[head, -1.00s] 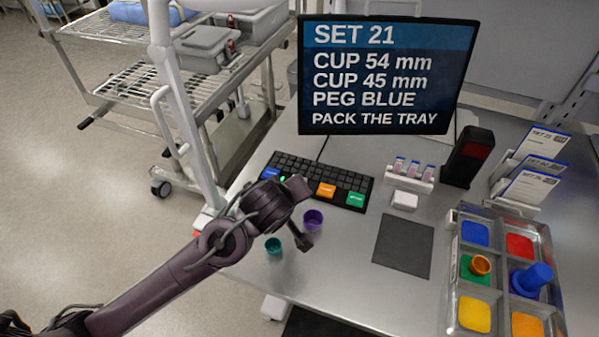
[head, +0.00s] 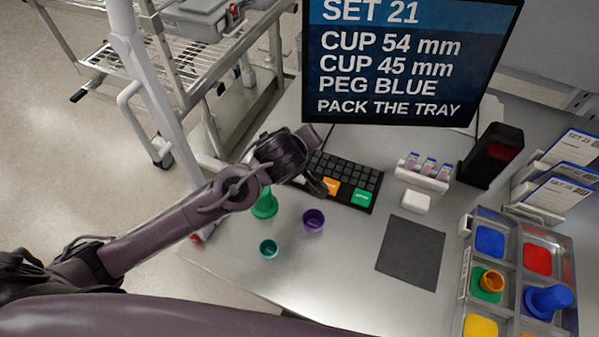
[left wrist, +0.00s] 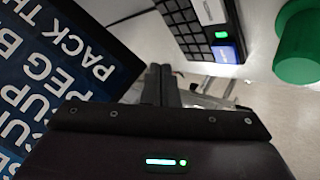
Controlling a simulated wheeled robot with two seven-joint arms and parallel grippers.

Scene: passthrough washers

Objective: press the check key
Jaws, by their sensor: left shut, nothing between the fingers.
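The black keyboard (head: 345,172) lies on the steel table below the display (head: 400,70). Its front row shows an orange key (head: 331,187) and a green key (head: 362,197); their labels are too small to read. My left gripper (head: 318,187) is over the keyboard's left part and hides it in the head view. In the left wrist view its fingers (left wrist: 161,84) are shut and empty, and a blue key (left wrist: 228,52) and small green light (left wrist: 222,35) show to their right. I cannot tell which key is the check key. My right gripper is out of view.
A green peg (head: 265,204), purple cup (head: 313,220) and teal cup (head: 268,249) stand in front of the keyboard. A tray (head: 466,258) at right holds an orange cup (head: 491,281) and blue peg (head: 548,300). A dark mat (head: 410,252) lies bare.

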